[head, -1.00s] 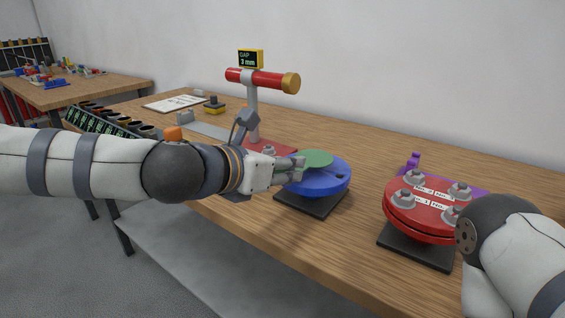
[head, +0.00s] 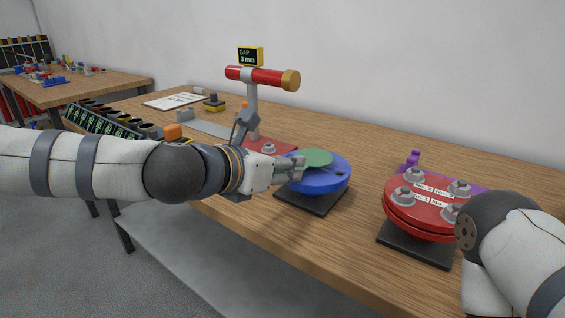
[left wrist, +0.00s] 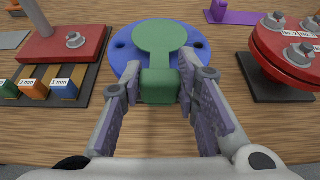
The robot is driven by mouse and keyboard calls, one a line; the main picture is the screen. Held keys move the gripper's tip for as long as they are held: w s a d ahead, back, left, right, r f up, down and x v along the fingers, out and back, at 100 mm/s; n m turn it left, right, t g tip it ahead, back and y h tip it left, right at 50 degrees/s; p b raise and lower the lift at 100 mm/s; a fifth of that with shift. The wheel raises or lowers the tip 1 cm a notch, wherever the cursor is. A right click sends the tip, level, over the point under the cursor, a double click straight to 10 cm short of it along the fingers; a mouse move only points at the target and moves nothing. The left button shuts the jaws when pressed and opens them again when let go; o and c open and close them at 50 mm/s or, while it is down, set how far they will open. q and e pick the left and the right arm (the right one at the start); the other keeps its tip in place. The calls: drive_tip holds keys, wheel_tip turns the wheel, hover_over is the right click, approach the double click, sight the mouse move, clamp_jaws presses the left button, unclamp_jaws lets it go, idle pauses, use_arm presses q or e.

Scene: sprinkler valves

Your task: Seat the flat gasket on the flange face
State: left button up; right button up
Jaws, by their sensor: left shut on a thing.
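The flat green gasket (head: 315,157) is a thin disc with a block-like green tab (left wrist: 160,86). It lies over the top of the round blue flange (head: 326,181), covering its middle. The blue rim and dark bolt holes show around it in the left wrist view (left wrist: 199,48). I cannot tell whether the gasket touches the face. My left gripper (head: 299,168) reaches in from the left and is shut on the tab, at the flange's near edge in the left wrist view (left wrist: 157,90). My right gripper is hidden; only its arm shows at the right.
A red bolted flange (head: 430,205) stands to the right on a dark base. Behind the gripper is a red plate (head: 270,145) with a post, a red tube (head: 262,78) and a gap display (head: 250,56). Labelled bins (head: 105,122) stand left. Bare wood separates both flanges.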

use_arm(q)
drive_tip(key=shift+f, duration=0.8)
use_arm(e)
drive_tip(key=shift+s+f, duration=0.3)
drive_tip(key=shift+s, duration=0.05)
use_arm(q)
drive_tip(key=o, duration=1.1)
drive_tip(key=p+v, duration=0.1)
drive_tip(key=v, duration=0.4)
drive_tip(key=shift+s+a+r, duration=0.15)
drive_tip(key=shift+s+r, duration=0.05)
drive_tip(key=shift+r, duration=0.1)
drive_tip(key=shift+v, duration=1.15)
use_arm(e)
drive_tip(key=shift+w+r+t, duration=0.4)
drive_tip(key=shift+w+r, duration=0.7)
drive_tip(key=shift+w, duration=0.1)
